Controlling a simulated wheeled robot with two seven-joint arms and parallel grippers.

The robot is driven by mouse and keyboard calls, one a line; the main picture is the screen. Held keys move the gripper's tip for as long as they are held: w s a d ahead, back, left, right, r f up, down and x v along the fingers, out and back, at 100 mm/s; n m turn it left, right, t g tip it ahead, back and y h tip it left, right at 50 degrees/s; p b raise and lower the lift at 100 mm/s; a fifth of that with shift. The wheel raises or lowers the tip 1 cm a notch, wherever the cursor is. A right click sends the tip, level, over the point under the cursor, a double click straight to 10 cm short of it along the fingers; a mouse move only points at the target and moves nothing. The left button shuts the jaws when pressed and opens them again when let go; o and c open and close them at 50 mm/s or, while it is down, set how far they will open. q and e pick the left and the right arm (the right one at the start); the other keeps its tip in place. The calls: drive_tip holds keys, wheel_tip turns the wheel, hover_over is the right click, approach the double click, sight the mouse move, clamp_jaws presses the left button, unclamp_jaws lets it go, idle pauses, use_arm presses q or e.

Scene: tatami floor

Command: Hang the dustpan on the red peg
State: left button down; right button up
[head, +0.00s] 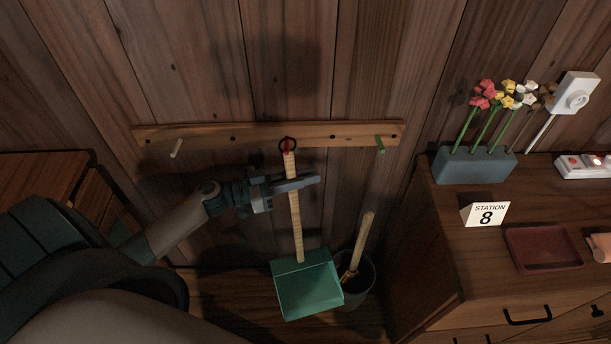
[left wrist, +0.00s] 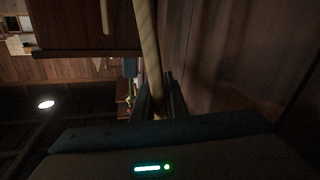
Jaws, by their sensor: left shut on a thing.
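The dustpan has a green pan (head: 307,284) and a long pale wooden handle (head: 296,222) with a dark ring (head: 288,145) at its top. It hangs nearly upright, pan down. My left gripper (head: 296,184) is shut on the upper part of the handle. The handle also shows between the fingers in the left wrist view (left wrist: 148,50). The red peg (head: 287,141) is on the wooden rail, and the ring appears around it; depth is hard to judge. My right gripper is not in view.
The wooden rail (head: 230,133) is fixed to the plank wall. A dark bin (head: 357,284) with a wooden-handled tool (head: 362,243) stands just right of the pan.

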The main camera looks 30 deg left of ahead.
use_arm(q)
drive_tip(key=c, duration=1.7)
unclamp_jaws()
drive_tip(key=shift+s, duration=0.1)
